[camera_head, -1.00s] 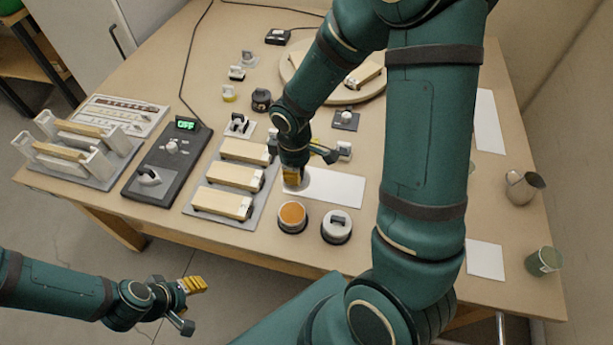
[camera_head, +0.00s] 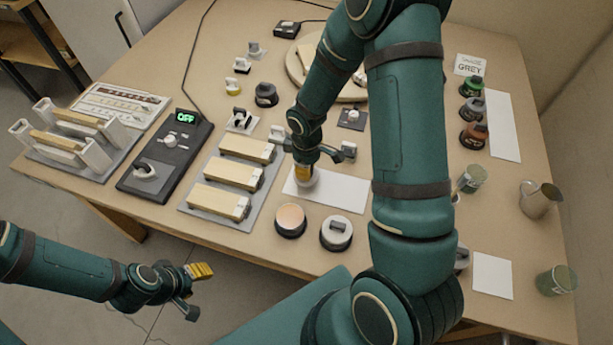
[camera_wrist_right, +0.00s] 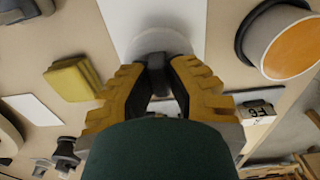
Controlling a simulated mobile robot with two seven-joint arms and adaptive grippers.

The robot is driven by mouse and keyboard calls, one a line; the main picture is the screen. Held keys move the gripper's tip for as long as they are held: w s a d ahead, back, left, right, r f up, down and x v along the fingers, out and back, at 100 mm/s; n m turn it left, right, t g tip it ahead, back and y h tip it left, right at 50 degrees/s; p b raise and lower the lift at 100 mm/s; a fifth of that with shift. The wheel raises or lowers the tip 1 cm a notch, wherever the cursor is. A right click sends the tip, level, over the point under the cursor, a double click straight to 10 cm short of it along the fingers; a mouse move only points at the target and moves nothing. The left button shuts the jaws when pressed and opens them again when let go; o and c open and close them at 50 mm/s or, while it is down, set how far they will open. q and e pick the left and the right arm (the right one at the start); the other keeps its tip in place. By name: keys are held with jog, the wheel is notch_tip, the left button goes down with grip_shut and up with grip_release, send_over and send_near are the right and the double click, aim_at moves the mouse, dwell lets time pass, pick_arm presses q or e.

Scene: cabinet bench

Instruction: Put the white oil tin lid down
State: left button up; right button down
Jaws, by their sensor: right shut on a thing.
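My right gripper (camera_head: 303,171) points down over the white mat (camera_head: 345,194). It is shut on the dark knob of the white oil tin lid (camera_head: 308,182), near the mat's left end. In the right wrist view the knob sits between the yellow fingertips (camera_wrist_right: 158,82), with the pale lid (camera_wrist_right: 158,42) beyond it over the white mat (camera_wrist_right: 190,12). I cannot tell whether the lid touches the mat. An open tin with orange contents (camera_head: 290,218) stands in front of the mat; it also shows in the wrist view (camera_wrist_right: 292,50). My left gripper (camera_head: 196,290) is open and empty, off the table's front.
A white-lidded tin (camera_head: 336,234) stands right of the open tin. A grey tray with wooden blocks (camera_head: 221,200) lies left. Several dark jars (camera_head: 473,110) and a metal jug (camera_head: 539,198) are at the right. My right arm hides part of the table.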

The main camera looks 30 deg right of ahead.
notch_tip(320, 180, down, 4)
jog(key=shift+r+b, duration=0.2)
jog(key=shift+b, duration=0.3)
jog(key=shift+r, duration=0.1)
jog(key=shift+f, duration=0.25)
jog(key=c, duration=1)
grip_release()
jog(key=shift+r, duration=0.15)
